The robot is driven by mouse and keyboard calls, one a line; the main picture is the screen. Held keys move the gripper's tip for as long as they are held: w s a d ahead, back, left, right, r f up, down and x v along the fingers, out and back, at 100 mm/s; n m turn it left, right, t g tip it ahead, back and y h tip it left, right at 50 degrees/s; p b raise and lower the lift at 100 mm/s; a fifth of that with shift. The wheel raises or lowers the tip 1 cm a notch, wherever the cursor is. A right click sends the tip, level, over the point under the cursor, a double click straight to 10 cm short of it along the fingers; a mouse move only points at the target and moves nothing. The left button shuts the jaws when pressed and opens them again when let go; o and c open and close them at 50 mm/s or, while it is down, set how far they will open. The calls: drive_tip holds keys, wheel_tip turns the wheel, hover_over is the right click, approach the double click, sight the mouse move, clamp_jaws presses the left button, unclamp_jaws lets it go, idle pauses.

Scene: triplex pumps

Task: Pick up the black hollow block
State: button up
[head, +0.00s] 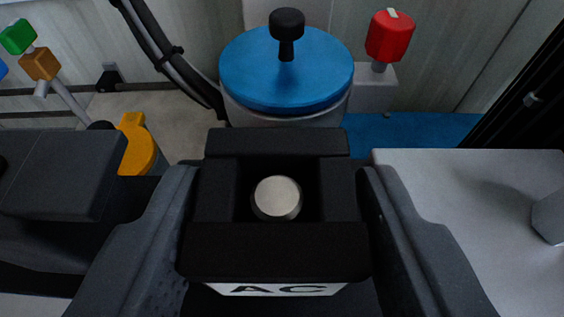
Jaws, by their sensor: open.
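The black hollow block (275,250) is in the lower middle of the head view. It is a square black frame with an open centre, and a round metal peg end (277,197) shows inside the opening. A white label with the letters "AC" (278,289) shows below its near side. My gripper (275,195) is open, with one dark finger at the left side of the block and one at the right. The fingers lie very close to the block's sides; whether they touch it cannot be told. The block's underside is hidden.
A blue-lidded cylinder (285,70) with a black knob stands just beyond the block. A red knob (390,36) is at the upper right. A grey-white surface (480,220) lies at right. A yellow part (138,145) and a dark box (60,172) are at left.

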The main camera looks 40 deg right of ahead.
drive_tip(key=c, duration=0.7)
drive_tip(key=shift+r, duration=0.1)
drive_tip(key=shift+c, duration=0.2)
